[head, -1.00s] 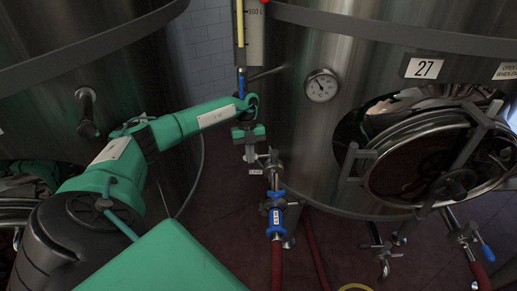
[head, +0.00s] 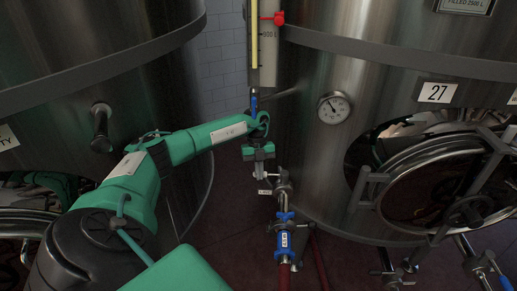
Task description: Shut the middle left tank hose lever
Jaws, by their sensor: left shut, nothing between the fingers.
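The middle steel tank (head: 310,160), with a number 27 plate (head: 437,93), stands right of centre. At its left side a steel fitting (head: 281,186) leads down to a blue hose coupling (head: 284,240) with a white label, and a red hose (head: 283,278) hangs below. My left gripper (head: 260,176) points down just left of and above the fitting, shut and empty. A small pale tag (head: 265,192) shows just below the fingertips. I cannot clearly tell the lever from the fitting, nor whether the fingers touch it. My right gripper is out of view.
A level gauge with a yellow strip (head: 255,40) and a red marker rises behind my left wrist. A round dial (head: 333,108) and an open manhole door (head: 440,185) are on the middle tank. Another tank (head: 60,110) stands at left.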

